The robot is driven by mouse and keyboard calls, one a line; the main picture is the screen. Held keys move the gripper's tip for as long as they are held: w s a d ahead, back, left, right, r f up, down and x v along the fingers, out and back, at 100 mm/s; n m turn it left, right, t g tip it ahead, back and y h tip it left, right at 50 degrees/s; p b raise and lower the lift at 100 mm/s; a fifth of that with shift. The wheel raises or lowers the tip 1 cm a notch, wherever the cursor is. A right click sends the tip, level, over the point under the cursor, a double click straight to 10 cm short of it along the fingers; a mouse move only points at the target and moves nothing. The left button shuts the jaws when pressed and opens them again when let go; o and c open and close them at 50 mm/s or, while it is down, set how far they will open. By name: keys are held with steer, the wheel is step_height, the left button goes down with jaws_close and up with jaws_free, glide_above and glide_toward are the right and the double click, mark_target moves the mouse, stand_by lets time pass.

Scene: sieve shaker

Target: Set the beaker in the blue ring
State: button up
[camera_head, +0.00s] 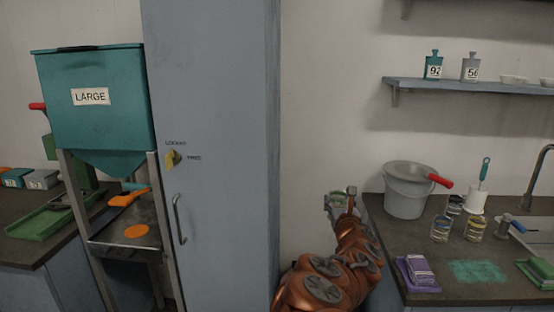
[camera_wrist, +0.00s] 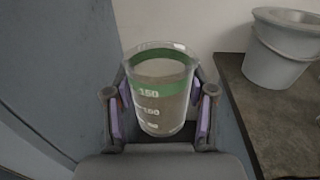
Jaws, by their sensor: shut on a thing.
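The beaker (camera_wrist: 160,95) is clear, with a green band near the rim and white 150 and 100 marks. Something greyish-beige shows inside it; I cannot tell whether this is contents or background. My gripper (camera_wrist: 160,112) is shut on it, with purple finger pads at its left and right sides. The beaker is roughly upright. In the head view my gripper (camera_head: 343,200) holds it in the air in front of the wall, between the tall cabinet and the right counter. I cannot make out a blue ring in either view.
The grey cabinet (camera_head: 215,120) stands left of my arm. A teal LARGE hopper (camera_head: 95,125) stands far left.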

step_height(320, 180, up, 11)
steer(key=p, duration=0.9)
steer(key=shift+f, duration=0.15)
steer(key=shift+d, duration=0.15)
